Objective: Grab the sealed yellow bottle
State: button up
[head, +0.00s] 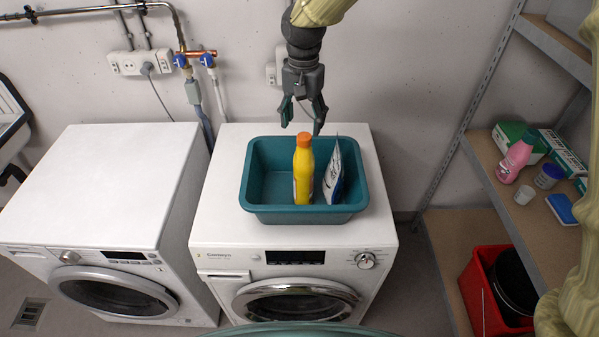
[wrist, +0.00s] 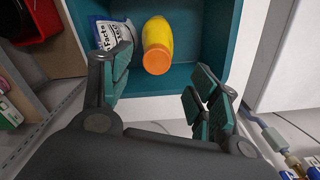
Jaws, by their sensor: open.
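The yellow bottle (head: 303,172) with an orange cap stands upright in a teal tub (head: 305,214) on the right-hand washing machine. In the wrist view the bottle (wrist: 158,36) shows with its orange cap (wrist: 156,61) towards me, between and beyond my fingers. My gripper (head: 303,112) is open and empty above the rear of the tub, with its fingers pointing down. The fingers also show spread apart in the wrist view (wrist: 160,95). They do not touch the bottle.
A white and blue pouch (head: 334,175) stands close to the right of the bottle in the tub, and also shows in the wrist view (wrist: 112,32). The tub's left part is empty. A shelf (head: 500,190) with several items stands at right. Pipes (head: 180,30) run along the back wall.

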aim_at(304, 136)
jog(key=shift+f, duration=0.45)
jog(key=shift+d+f+p, duration=0.2)
jog(key=shift+f+p, duration=0.15)
jog(key=shift+f, duration=0.15)
jog(key=shift+s+f+p, duration=0.1)
jog(key=shift+f+p, duration=1.15)
jog(key=shift+f, duration=1.2)
jog(key=shift+c, duration=0.2)
grip_shut()
